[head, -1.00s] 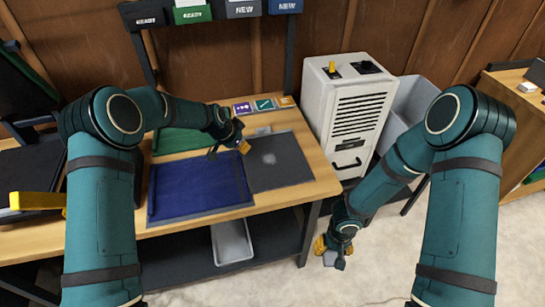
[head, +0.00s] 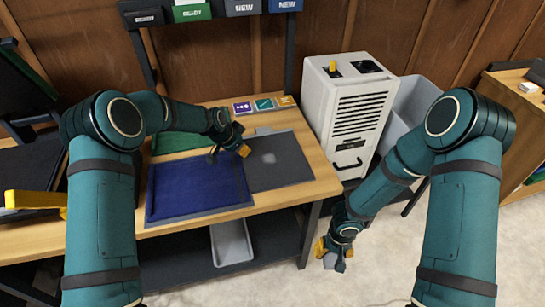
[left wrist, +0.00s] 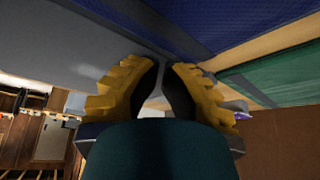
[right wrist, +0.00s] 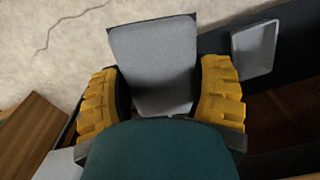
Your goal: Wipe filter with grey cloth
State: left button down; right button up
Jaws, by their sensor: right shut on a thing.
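A flat dark grey panel with a pale smudge, which looks like the filter (head: 285,168), lies on the workbench to the right of a blue panel (head: 200,188). My left gripper (head: 235,150) is low over the boundary between them. Its fingertips (left wrist: 163,68) are close together, and whether they pinch an edge is unclear. My right gripper (head: 335,250) is off the bench's right front corner, above the floor. It is shut on a flat grey piece, which looks like the grey cloth (right wrist: 155,65). In the head view the cloth is mostly hidden.
A green panel (head: 185,140) lies behind the blue one. Small picture cards (head: 264,104) line the bench's back. A white vented machine (head: 350,110) and a grey bin (head: 405,105) stand right of the bench. A grey tray (head: 232,242) sits on the lower shelf.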

pick_arm(q)
jog(key=shift+f, duration=0.2)
pick_arm(e)
jog(key=shift+f, duration=0.15)
pick_arm(q)
jog(key=shift+r, duration=0.1)
